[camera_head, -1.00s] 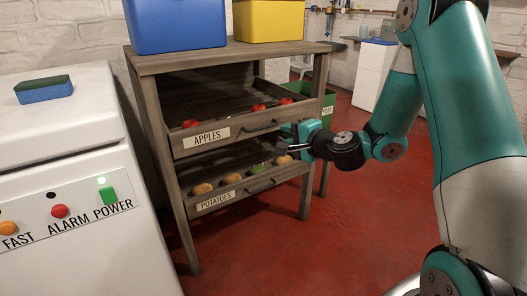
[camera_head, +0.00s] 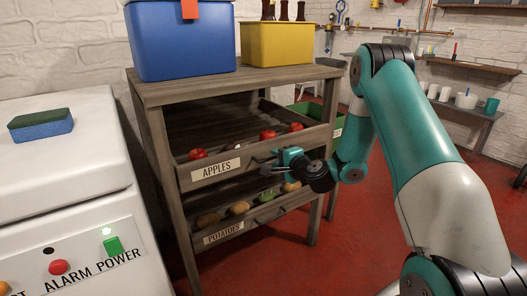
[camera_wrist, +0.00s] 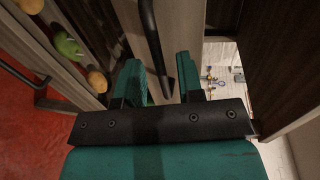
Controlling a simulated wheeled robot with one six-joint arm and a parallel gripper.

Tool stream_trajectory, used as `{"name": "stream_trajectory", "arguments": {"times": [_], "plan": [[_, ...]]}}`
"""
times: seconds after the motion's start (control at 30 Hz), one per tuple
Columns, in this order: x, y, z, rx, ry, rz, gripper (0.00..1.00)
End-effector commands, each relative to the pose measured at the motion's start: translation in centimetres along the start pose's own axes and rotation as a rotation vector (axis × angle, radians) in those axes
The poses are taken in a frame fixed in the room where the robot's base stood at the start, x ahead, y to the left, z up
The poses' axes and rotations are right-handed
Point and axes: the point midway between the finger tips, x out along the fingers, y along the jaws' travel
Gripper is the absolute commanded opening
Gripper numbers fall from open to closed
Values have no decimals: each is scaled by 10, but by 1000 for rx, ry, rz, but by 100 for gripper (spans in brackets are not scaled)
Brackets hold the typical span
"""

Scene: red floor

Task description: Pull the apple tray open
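The apple tray (camera_head: 250,158) is the upper drawer of the wooden shelf, with an APPLES label (camera_head: 216,170) on its front and several red apples inside. Its dark handle (camera_head: 262,160) sits right of the label, partly hidden by my gripper (camera_head: 272,164). In the wrist view the dark handle bar (camera_wrist: 152,40) runs down between the two fingers of my gripper (camera_wrist: 162,78). The fingers are apart, with gaps visible beside the bar. The gripper is open around the handle.
The potato tray (camera_head: 240,226) is right below, with potatoes and a green item. A blue bin (camera_head: 180,42) and a yellow bin (camera_head: 277,42) stand on the shelf top. A white machine (camera_head: 60,195) with buttons is at left. Red floor is free at front.

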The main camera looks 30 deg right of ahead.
Motion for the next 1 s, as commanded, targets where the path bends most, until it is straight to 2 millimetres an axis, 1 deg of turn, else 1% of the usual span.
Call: {"name": "stream_trajectory", "arguments": {"times": [0.17,0.47,0.5,0.57,0.6,0.63,1.0], "plan": [[5,2,-4,1,6,0,34],[6,2,-3,0,4,0,34],[6,2,-3,0,4,0,25],[6,2,-3,0,4,0,11],[6,2,-3,0,4,0,2],[6,2,-3,0,4,0,0],[5,3,-4,1,5,1,0]]}}
